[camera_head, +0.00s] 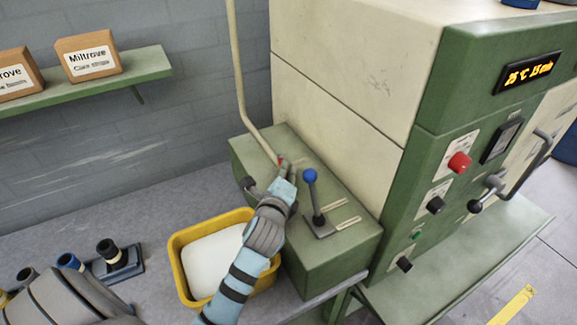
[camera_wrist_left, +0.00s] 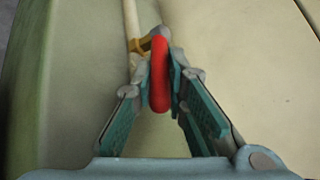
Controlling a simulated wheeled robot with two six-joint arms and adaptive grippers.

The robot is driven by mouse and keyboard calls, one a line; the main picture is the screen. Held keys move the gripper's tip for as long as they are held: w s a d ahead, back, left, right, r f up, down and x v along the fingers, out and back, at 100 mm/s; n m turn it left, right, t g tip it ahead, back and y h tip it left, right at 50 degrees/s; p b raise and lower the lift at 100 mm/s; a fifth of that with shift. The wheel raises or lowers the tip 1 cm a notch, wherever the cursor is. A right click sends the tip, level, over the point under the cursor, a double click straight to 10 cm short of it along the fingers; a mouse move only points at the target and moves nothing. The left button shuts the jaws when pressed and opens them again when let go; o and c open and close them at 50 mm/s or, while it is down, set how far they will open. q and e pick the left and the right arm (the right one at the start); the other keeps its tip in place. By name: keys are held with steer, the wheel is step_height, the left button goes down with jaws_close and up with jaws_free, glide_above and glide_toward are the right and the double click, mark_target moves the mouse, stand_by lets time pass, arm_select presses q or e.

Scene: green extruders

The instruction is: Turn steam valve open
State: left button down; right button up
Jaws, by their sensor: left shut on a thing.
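The steam valve is a red handwheel (camera_wrist_left: 159,75) on a brass-coloured fitting at the foot of a cream pipe (camera_head: 238,70). In the head view only a small bit of red (camera_head: 281,161) shows, as my gripper hides the rest. My left gripper (camera_head: 287,173) reaches over the top of the green box from the front. In the left wrist view its fingers (camera_wrist_left: 160,82) stand on either side of the wheel, seen edge-on, and are shut on it. My right gripper is in neither view.
A blue-knobbed lever (camera_head: 311,190) stands on the green box (camera_head: 330,258), just right of my gripper. A yellow bin (camera_head: 181,266) with white contents sits below my left arm. The cream and green machine (camera_head: 345,75) rises behind. A shelf (camera_head: 150,66) holds labelled boxes.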

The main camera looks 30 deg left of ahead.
arm_select(q)
steer(key=shift+w+d+n+y, duration=0.15)
steer(key=shift+n+y, duration=0.35)
steer(key=shift+g, duration=0.3)
steer(key=c, duration=1.9)
jaws_free()
